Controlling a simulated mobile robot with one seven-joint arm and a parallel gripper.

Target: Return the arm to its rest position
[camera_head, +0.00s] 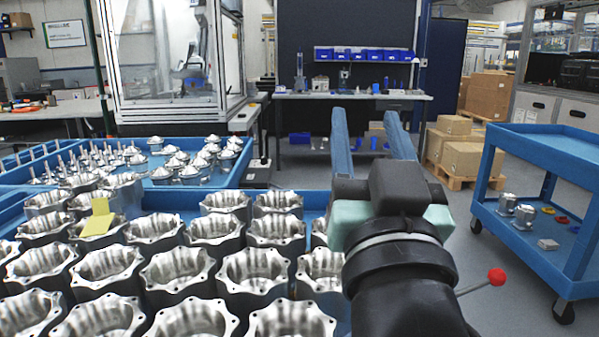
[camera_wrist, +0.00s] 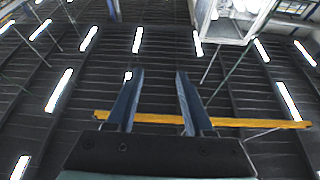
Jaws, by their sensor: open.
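My gripper (camera_head: 372,146) is raised in the head view, in front of the right part of the housing crate. Its two blue fingers are apart and point up and away, with nothing between them. My black forearm and wrist cover the right end of the crate in the head view.
Machined housings (camera_head: 178,270) fill a blue crate (camera_head: 318,200) at front left; a yellow note (camera_head: 98,222) lies on some. Smaller parts stand in a tray (camera_head: 218,181) behind. A blue cart (camera_head: 560,148) stands right, with boxes (camera_head: 475,157) beyond. Floor shows between.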

